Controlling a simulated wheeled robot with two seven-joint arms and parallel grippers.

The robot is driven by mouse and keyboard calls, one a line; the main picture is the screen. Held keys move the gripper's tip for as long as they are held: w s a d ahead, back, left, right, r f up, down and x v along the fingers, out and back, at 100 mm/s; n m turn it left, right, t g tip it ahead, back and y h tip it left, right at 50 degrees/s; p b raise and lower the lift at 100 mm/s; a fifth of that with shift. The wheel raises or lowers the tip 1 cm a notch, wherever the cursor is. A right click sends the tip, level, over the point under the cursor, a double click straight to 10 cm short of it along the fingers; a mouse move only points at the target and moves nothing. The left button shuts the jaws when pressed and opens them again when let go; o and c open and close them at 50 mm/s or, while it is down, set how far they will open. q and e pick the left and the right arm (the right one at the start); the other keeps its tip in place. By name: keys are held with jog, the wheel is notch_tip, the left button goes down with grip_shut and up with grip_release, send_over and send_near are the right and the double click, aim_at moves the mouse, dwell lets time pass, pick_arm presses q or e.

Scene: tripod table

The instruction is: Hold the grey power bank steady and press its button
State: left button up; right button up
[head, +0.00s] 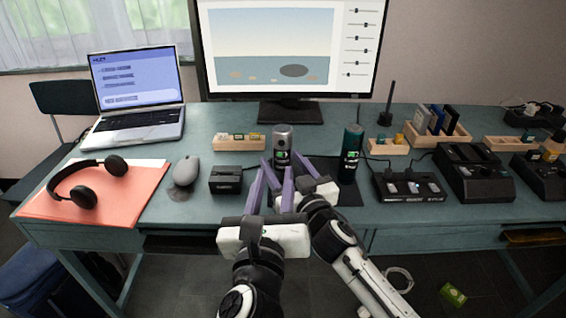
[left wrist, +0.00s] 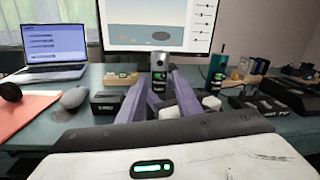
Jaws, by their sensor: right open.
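The grey power bank (head: 282,139) stands upright like a short cylinder near the table's middle, with a small green light on its front; it also shows in the left wrist view (left wrist: 159,60). Its lower part is partly covered by purple fingers, and I cannot make out its button. My left gripper (head: 275,170) is open, its fingers pointing at the power bank from the front. My right gripper (head: 281,157) is open, with one finger on each side of the power bank's lower part. I cannot tell whether any finger touches it.
A teal bottle-like cylinder (head: 350,153) stands close on the right, on a dark mat (head: 348,192). A small black box (head: 226,180), a grey mouse (head: 186,171) and headphones (head: 85,186) lie left. A monitor (head: 290,45) stands behind. Black chargers (head: 409,186) fill the right side.

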jog(key=shift+w+a, duration=0.15)
jog(key=shift+w, duration=0.15)
jog(key=c, duration=1.3)
pick_arm(q)
jog(key=shift+c, duration=0.8)
pick_arm(e)
grip_shut()
pick_arm(q)
grip_shut()
